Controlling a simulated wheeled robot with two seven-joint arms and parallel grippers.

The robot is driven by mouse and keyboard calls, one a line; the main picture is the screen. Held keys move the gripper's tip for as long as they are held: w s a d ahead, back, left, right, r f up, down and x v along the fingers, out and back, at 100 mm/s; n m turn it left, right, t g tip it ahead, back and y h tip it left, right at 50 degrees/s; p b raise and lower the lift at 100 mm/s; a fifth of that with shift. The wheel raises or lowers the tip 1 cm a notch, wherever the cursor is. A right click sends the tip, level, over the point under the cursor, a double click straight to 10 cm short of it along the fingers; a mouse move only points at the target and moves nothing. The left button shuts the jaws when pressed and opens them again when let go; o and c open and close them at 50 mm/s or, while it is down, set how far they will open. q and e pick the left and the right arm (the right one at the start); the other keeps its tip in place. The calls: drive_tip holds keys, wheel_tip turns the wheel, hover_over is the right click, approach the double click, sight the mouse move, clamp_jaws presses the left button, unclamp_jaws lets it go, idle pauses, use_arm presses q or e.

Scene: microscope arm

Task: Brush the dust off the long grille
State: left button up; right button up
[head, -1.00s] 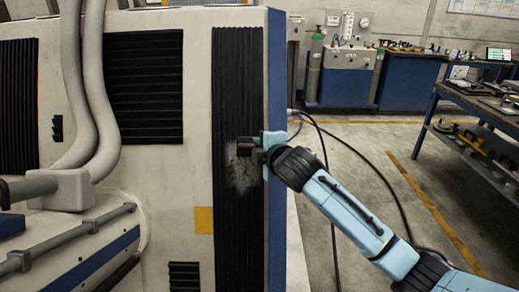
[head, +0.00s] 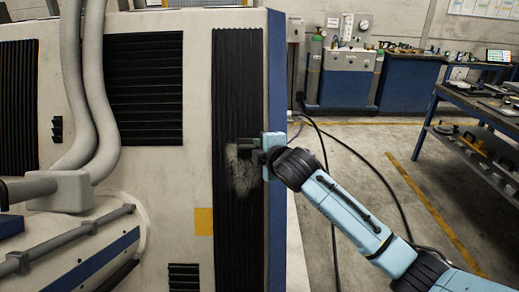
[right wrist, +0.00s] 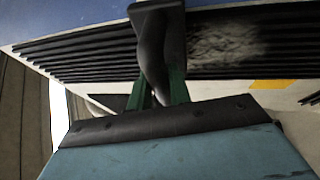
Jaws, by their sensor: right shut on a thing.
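The long grille (head: 238,85) is a tall dark ribbed strip near the right edge of the white cabinet in the head view. A grey dust patch (head: 242,172) lies on its ribs around mid-height; it also shows in the right wrist view (right wrist: 220,42). My right gripper (head: 262,150) is at the grille's right edge, beside the patch. In the right wrist view it is shut on a dark brush (right wrist: 155,40), whose head is close to the ribs by the dust. I cannot tell whether the bristles touch. My left gripper is not in view.
Thick grey hoses (head: 95,110) run down the cabinet's left part. Another dark grille (head: 144,85) and a yellow label (head: 204,221) are on the same face. A workbench (head: 480,100) stands at right, with cables (head: 365,165) on the floor before it.

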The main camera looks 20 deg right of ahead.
sight(249, 149)
drive_tip(key=shift+w+d+f, duration=0.1)
drive_tip(key=shift+w, duration=0.15)
drive_tip(key=shift+a, duration=0.3)
drive_tip(key=shift+w+a+p, duration=0.2)
drive_tip(key=shift+a+p, duration=0.1)
drive_tip(key=shift+a, duration=0.35)
drive_tip(key=shift+w+a+p, duration=0.15)
drive_tip(key=shift+a+p, duration=0.15)
drive_tip(key=shift+a, duration=0.35)
drive_tip(key=shift+w+a, duration=1.45)
drive_tip(key=shift+a, duration=3.2)
drive_tip(key=s+d+f+p, duration=0.2)
drive_tip(key=d+p, duration=0.4)
drive_tip(key=shift+s+d, duration=0.15)
drive_tip(key=shift+s, duration=0.25)
